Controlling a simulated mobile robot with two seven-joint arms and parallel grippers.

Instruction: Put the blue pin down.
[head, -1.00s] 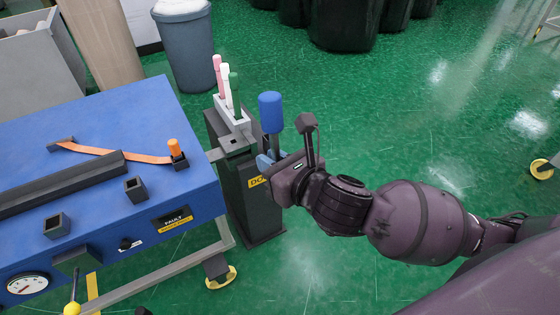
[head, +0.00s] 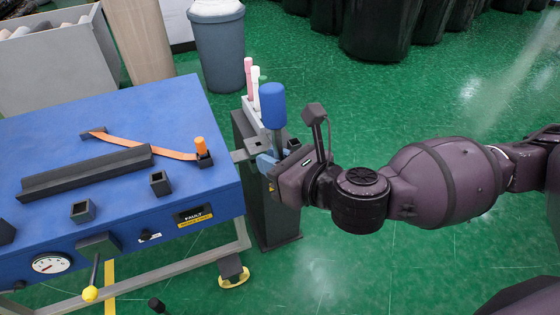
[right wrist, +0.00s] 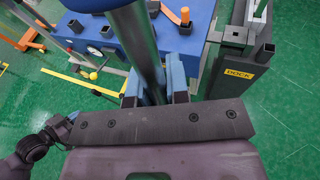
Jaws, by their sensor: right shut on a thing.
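The blue pin (head: 272,105) has a thick blue head and a grey metal shaft. My right gripper (head: 268,162) is shut on its shaft and holds it roughly upright, in front of the dock post (head: 272,200). In the right wrist view the grey shaft (right wrist: 137,45) leans between the blue fingers (right wrist: 155,88). The pin's lower end is hidden by the gripper. In that view my left gripper (right wrist: 65,122) shows only in part at the left edge; its fingers are unclear.
A pale rack on the dock holds a pink pin (head: 248,75), a white pin (head: 256,76) and a mostly hidden green one. The blue table (head: 120,110) bears an orange pin (head: 201,147) in a black socket, an orange strap and empty sockets. A grey bin (head: 218,50) stands behind.

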